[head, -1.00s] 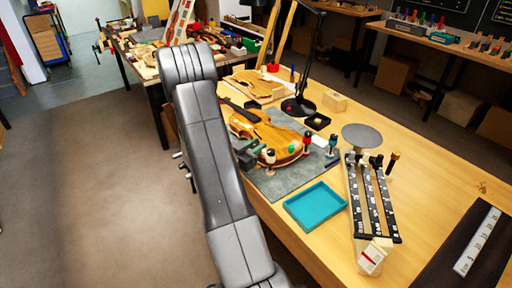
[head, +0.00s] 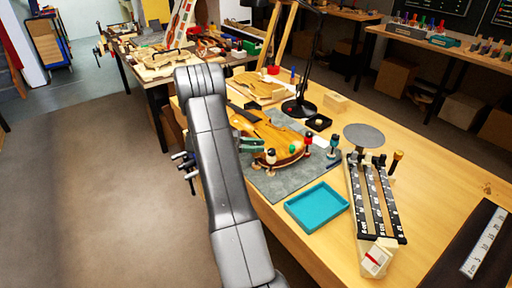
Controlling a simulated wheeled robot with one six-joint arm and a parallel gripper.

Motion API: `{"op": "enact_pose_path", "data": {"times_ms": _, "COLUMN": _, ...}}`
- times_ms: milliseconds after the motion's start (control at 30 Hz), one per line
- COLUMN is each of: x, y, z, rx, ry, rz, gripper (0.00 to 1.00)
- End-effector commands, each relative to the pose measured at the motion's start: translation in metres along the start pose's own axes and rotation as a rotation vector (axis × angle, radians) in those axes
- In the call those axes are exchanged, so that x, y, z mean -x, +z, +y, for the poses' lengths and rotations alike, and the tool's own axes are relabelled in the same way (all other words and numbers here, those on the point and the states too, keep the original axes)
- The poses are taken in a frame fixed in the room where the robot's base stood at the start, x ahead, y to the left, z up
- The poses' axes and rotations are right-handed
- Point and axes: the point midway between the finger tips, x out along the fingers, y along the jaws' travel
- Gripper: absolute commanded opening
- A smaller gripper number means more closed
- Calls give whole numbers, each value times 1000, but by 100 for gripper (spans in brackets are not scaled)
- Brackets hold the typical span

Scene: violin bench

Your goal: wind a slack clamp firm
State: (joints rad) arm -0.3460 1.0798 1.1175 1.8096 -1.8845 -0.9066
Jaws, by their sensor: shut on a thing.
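The violin body (head: 262,130) lies on a grey mat (head: 290,183) on the bench. A teal-topped clamp (head: 333,143) stands at the mat's right side. My gripper (head: 252,144) shows only in part past my arm, at the violin's left near edge. It is shut on a clamp, but its fingertips and the held clamp are mostly hidden. I cannot tell which clamp is slack.
A teal tray (head: 316,206) lies in front of the mat. A rack of dark strips (head: 374,205) stands to its right, beside a round grey disc (head: 362,136). A black lamp (head: 300,106) stands behind the violin.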

Motion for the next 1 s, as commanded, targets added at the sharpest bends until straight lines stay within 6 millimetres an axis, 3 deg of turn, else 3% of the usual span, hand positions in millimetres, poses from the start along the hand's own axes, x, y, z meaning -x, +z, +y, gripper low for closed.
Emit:
{"op": "enact_pose_path", "data": {"times_ms": 300, "x": 0, "y": 0, "z": -1, "rx": -1, "ry": 110, "rz": 1, "gripper": 3}}
{"op": "enact_pose_path", "data": {"times_ms": 800, "x": 0, "y": 0, "z": 0, "rx": -1, "ry": 128, "rz": 2, "gripper": 3}}
{"op": "enact_pose_path", "data": {"times_ms": 833, "x": 0, "y": -1, "z": 0, "rx": -1, "ry": 128, "rz": 2, "gripper": 28}}
{"op": "enact_pose_path", "data": {"times_ms": 933, "x": 0, "y": 0, "z": 0, "rx": -1, "ry": 128, "rz": 2, "gripper": 47}}
{"op": "enact_pose_path", "data": {"times_ms": 1000, "x": 0, "y": 0, "z": 0, "rx": -1, "ry": 128, "rz": 2, "gripper": 47}}
